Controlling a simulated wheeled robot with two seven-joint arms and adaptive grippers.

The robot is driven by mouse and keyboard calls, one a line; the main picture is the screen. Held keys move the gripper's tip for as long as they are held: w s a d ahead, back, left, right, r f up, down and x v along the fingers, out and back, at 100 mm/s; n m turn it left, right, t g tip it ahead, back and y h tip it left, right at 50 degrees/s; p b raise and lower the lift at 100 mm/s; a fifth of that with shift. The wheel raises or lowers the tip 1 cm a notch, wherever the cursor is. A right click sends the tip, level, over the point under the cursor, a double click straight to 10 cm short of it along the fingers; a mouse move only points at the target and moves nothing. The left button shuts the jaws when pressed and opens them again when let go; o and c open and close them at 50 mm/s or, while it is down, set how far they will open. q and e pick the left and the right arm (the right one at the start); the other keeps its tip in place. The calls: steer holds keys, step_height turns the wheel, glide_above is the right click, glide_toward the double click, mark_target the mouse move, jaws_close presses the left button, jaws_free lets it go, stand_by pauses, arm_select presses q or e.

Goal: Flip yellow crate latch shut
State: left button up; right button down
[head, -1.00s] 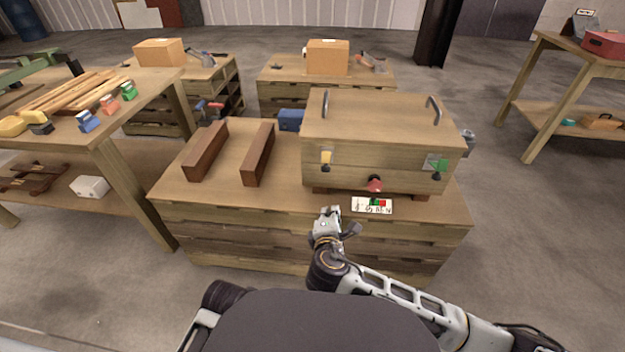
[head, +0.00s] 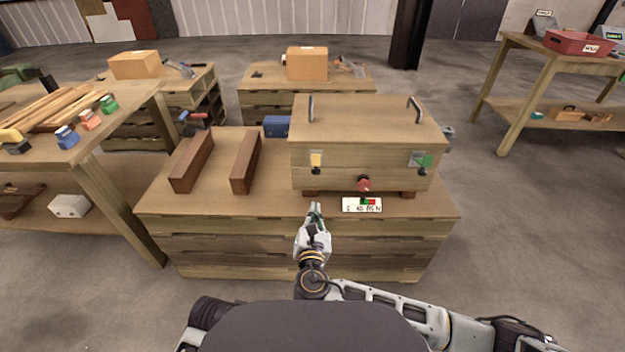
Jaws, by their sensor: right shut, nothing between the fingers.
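A wooden crate (head: 366,130) with two dark handles on its lid stands on a wooden workbench (head: 215,208). The yellow latch (head: 316,160) is on the left of the crate's front face, with a dark knob below it. A green latch (head: 421,162) is on the right of that face. My right gripper (head: 315,210) is shut and empty in front of the bench's front edge, below the yellow latch and apart from it. The exact latch angle is too small to tell. My left gripper is not in view.
A red knob (head: 364,184) sits low on the crate front, above a white label (head: 362,204). Two brown wooden blocks (head: 192,162) (head: 246,162) lie left of the crate, near a blue box (head: 277,126). A side table (head: 100,140) stands at left.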

mark_target(313, 173)
steer(key=n, duration=0.3)
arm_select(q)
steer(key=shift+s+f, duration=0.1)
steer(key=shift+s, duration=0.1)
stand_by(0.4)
